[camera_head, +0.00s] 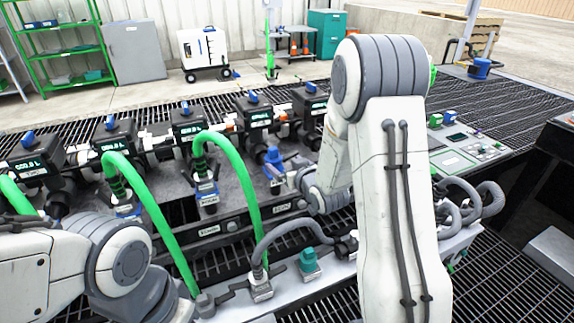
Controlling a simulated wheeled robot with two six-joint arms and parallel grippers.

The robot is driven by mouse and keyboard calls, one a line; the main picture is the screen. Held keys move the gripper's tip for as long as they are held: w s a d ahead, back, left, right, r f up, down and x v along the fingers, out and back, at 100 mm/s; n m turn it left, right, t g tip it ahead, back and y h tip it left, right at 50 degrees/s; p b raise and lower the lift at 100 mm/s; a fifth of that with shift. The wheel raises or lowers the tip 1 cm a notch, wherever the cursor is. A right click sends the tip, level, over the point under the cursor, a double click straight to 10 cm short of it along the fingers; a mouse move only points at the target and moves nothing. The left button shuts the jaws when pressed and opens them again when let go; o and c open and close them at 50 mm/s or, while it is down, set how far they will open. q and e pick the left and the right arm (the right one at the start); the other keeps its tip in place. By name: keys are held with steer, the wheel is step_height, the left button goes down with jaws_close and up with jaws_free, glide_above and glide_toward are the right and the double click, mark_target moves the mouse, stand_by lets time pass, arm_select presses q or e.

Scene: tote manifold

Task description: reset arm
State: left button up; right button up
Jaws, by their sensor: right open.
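My right arm (385,190) rises large in front of the middle right. Its wrist bends down and left to my right gripper (293,177), which is small and partly hidden by the arm. The gripper is open, close beside a blue-handled fitting (273,158) on the manifold; I cannot tell whether they touch. My left arm (100,265) comes in at the lower left, with its gripper out of view.
Several black valve units (188,128) with blue knobs line the manifold. Green hoses (235,165) arch over its front. A grey hose (285,236) and a teal cap (308,260) sit on the front rail. A panel with buttons (460,145) stands at right. Grating surrounds the manifold.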

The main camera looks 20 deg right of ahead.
steer(key=shift+s+r, duration=0.1)
steer(key=shift+s, duration=0.25)
